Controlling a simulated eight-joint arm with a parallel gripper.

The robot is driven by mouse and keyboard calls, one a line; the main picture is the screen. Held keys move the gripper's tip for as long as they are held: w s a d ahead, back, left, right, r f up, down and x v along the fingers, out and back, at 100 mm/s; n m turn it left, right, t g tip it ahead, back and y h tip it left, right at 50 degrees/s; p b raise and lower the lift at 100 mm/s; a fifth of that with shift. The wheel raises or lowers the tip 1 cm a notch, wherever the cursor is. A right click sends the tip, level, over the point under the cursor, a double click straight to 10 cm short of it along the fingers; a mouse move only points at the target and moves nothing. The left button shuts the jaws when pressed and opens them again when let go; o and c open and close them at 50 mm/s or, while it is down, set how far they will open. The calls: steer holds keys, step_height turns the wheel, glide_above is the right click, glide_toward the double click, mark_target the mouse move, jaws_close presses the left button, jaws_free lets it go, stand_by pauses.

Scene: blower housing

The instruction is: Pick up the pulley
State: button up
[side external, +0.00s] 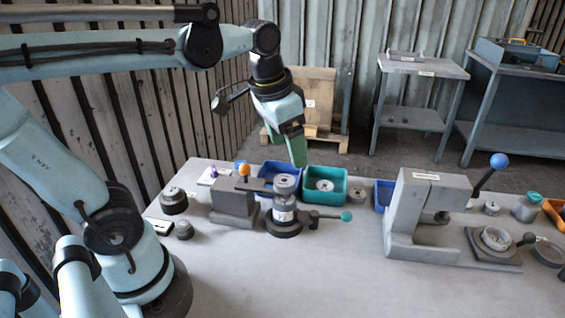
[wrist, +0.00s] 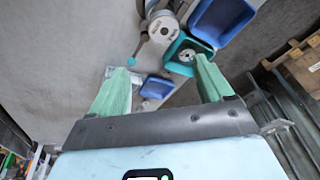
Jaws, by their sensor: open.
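A round grey part with a hub, which looks like the pulley (side external: 325,185), lies in a teal bin (side external: 338,199) at the back of the table. It also shows in the wrist view (wrist: 187,55), inside the teal bin (wrist: 174,47), between the two fingers but closer to the right one. My gripper (side external: 299,160) is above the back of the table, up and left of the teal bin in the side view. Its green fingers are spread with nothing between them, as the wrist view of the gripper (wrist: 160,66) shows. I cannot tell its exact height above the bin.
Blue bins (side external: 281,172) flank the teal bin. A clamp fixture with a cylindrical stack (side external: 284,212) and a teal-knobbed lever (side external: 330,216) stands in front. A grey press (side external: 420,215) with a blue-knobbed handle stands to the right. The table's front middle (side external: 310,275) is clear.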

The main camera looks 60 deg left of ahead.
step_height(320, 180, up, 4)
steer(key=w+a+m+g, duration=0.1)
steer(key=g, duration=0.2)
glide_above(285, 180)
steer(key=f, duration=0.6)
steer(key=shift+w+f, duration=0.25)
steer(key=shift+f, duration=0.05)
steer(key=shift+s+f, duration=0.15)
steer(key=shift+f, duration=1.3)
steer(key=shift+s+f, duration=0.1)
steer(key=shift+f, duration=1.3)
steer(key=c, duration=1.3)
steer(key=shift+o, duration=0.2)
steer(key=shift+r, duration=0.2)
